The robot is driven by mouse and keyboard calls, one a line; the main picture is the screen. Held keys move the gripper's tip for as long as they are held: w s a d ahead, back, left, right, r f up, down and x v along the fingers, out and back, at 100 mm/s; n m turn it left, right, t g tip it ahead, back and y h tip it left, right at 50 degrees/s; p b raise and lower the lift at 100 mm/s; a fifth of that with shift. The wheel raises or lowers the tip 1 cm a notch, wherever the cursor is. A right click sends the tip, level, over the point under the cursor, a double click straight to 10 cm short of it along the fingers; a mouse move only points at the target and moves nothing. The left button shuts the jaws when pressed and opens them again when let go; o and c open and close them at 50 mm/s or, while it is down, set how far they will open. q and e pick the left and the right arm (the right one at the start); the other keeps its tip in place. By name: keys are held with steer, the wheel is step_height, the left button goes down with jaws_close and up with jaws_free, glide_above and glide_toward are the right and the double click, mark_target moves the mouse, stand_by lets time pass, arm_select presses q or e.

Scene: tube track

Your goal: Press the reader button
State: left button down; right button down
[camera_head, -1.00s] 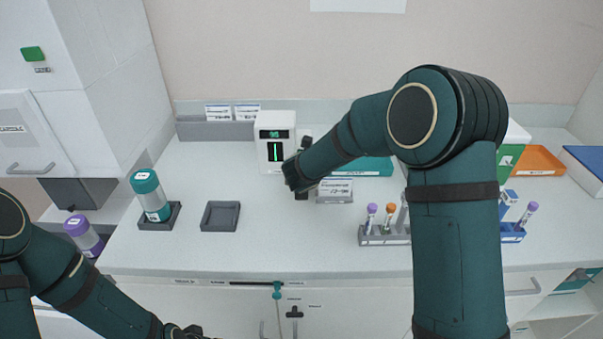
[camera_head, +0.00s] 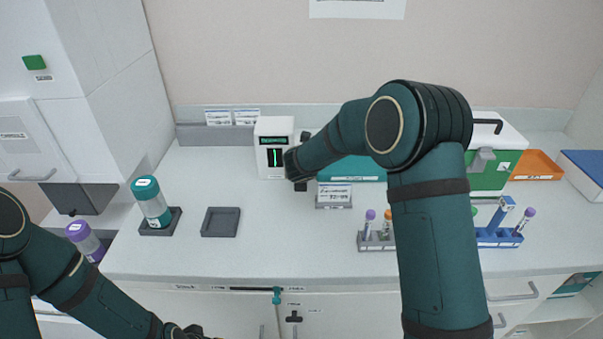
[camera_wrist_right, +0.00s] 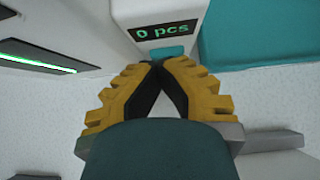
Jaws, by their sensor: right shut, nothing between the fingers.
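A white device (camera_head: 269,130) with a green-lit display and a dark slot with a green line stands at the back middle of the counter. In the right wrist view the lit slot (camera_wrist_right: 38,56) is at the left. A white housing with a display (camera_wrist_right: 163,32) reading "0 pcs" is at the top middle there, with a teal button (camera_wrist_right: 167,53) below it. My right gripper (camera_wrist_right: 160,66) is shut and empty, its tips right at the button's lower edge; I cannot tell whether they touch. My left gripper (camera_head: 190,331) is partly cut off at the bottom of the head view.
A teal surface (camera_wrist_right: 255,35) lies right of the button. On the counter are a teal-capped bottle (camera_head: 150,200), an empty grey tray (camera_head: 221,222), a label stand (camera_head: 334,195), tube racks (camera_head: 377,241) and a green-fronted white box (camera_head: 493,170). The front middle is clear.

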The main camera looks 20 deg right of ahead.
steer(key=shift+w+d+r, duration=0.25)
steer(key=shift+r, duration=0.2)
steer(key=shift+s+r, duration=0.1)
steer(key=shift+r, duration=0.05)
steer(key=v, duration=0.6)
steer(key=shift+s+a+f, duration=0.15)
steer(key=shift+a+f, duration=0.1)
steer(key=shift+f, duration=0.05)
steer(key=shift+s+a+r, duration=0.15)
steer(key=shift+s+r, duration=0.2)
steer(key=shift+s, duration=0.3)
